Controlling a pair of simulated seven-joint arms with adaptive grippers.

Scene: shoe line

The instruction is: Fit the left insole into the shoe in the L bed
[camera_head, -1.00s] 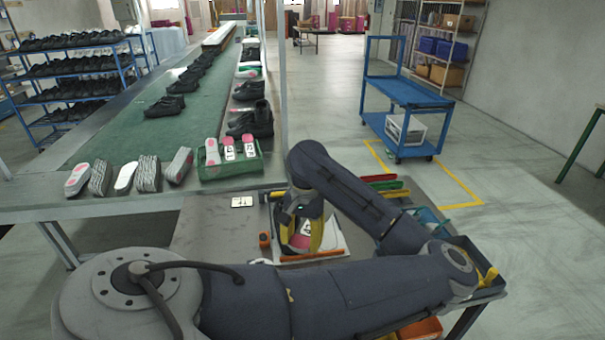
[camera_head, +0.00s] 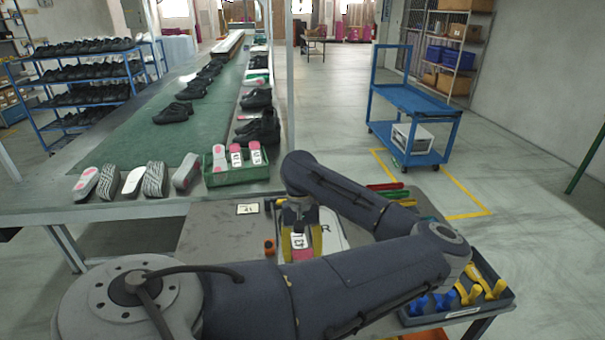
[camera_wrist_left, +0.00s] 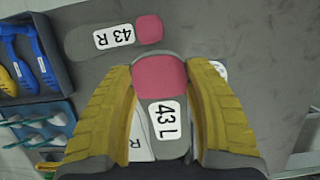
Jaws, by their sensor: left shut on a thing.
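My left gripper (camera_head: 300,252) is shut on the left insole (camera_head: 301,241), which is grey with a pink end and a white "43 L" label. In the left wrist view, the insole (camera_wrist_left: 165,115) sits between the two yellow fingers, above the grey table. A white board marked R (camera_head: 328,232) lies beside the gripper; in the wrist view the insole and fingers partly cover it (camera_wrist_left: 138,148). A second insole marked "43 R" (camera_wrist_left: 113,38) lies flat on the table. I cannot make out the L bed or its shoe; the arm and gripper hide part of the bench.
A green crate (camera_head: 238,176) of pink-ended insoles stands on the line's near edge, beside a row of upturned soles (camera_head: 130,181). A dark tray of blue and yellow tools (camera_head: 465,312) is at the bench's right. A small card (camera_head: 247,209) lies at the bench's back left.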

